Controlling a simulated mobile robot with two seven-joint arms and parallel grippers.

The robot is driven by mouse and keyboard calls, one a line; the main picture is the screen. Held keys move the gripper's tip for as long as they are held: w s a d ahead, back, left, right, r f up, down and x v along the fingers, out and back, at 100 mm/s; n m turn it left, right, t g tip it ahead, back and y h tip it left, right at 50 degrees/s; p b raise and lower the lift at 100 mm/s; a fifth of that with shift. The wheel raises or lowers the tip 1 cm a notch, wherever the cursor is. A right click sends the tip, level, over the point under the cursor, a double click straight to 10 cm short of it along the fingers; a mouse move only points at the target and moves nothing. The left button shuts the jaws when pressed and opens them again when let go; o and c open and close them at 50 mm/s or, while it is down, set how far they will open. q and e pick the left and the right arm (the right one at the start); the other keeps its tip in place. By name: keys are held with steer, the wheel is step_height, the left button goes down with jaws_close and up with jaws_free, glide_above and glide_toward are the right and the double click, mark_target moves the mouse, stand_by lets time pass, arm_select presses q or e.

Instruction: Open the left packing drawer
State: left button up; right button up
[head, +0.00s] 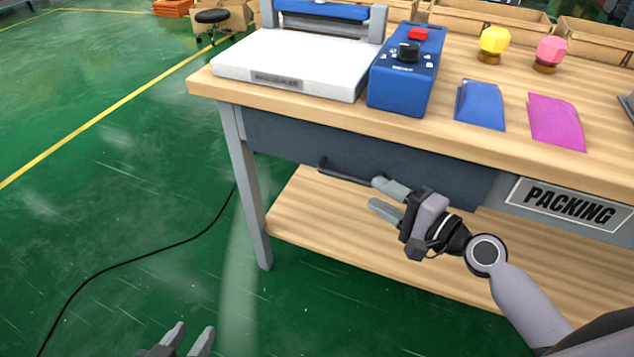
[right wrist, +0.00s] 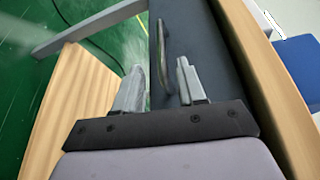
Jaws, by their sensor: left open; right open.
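The left packing drawer (head: 300,142) has a dark grey front under the left part of the wooden table top and looks shut. Its dark bar handle (head: 340,173) runs along the front. My right gripper (head: 376,193) is open at the handle's right end. In the right wrist view the handle (right wrist: 162,38) stands out from the drawer front (right wrist: 200,45), and its near end lies between the two spread fingers (right wrist: 158,72). Contact cannot be told. My left gripper (head: 187,340) is open and empty at the bottom edge, over the floor, away from the drawer.
A wooden lower shelf (head: 310,215) lies below the drawer, and a grey table leg (head: 245,185) stands at its left. A PACKING sign (head: 570,203) is to the right. A white machine (head: 300,62) and a blue control box (head: 405,75) stand on top. Floor at left is open, crossed by a black cable.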

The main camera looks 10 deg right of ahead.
mark_target(359, 182)
steer(key=shift+x, duration=3.9)
steer(key=shift+r, duration=0.15)
jaws_close()
